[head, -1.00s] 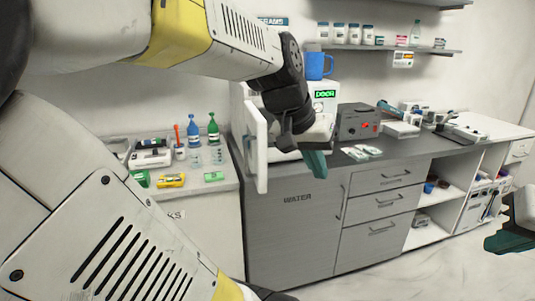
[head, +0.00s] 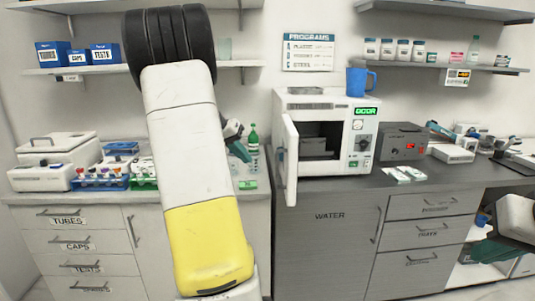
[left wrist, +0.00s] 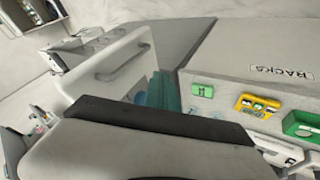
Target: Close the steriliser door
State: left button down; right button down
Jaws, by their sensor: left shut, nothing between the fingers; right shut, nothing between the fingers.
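The white steriliser (head: 340,112) stands on the dark counter, with a green display reading DOOR. Its door (head: 291,160) stands wide open on the left side, swung toward me, and the dark chamber shows. The door handle (head: 281,165) is on its outer face. My left gripper (head: 240,152) is shut and empty, left of the door and apart from it in the head view, partly hidden behind my arm. In the left wrist view its teal fingers (left wrist: 162,95) are beside a white panel with a grey handle, seemingly the door (left wrist: 120,72). My right gripper (head: 490,250) is shut and empty at the lower right.
A blue mug (head: 360,81) stands on top of the steriliser. A grey box with a red light (head: 402,143) is to its right. A green bottle (head: 253,138) stands on the left counter. Green and yellow items (left wrist: 255,106) lie near the left gripper.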

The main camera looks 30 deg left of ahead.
pick_arm(q)
jog(key=w+d+f, duration=0.4)
jog(key=d+f, duration=0.1)
jog(key=d, duration=0.1)
jog(key=shift+w+d, duration=0.1)
jog(key=shift+w, duration=0.05)
dwell(0.3)
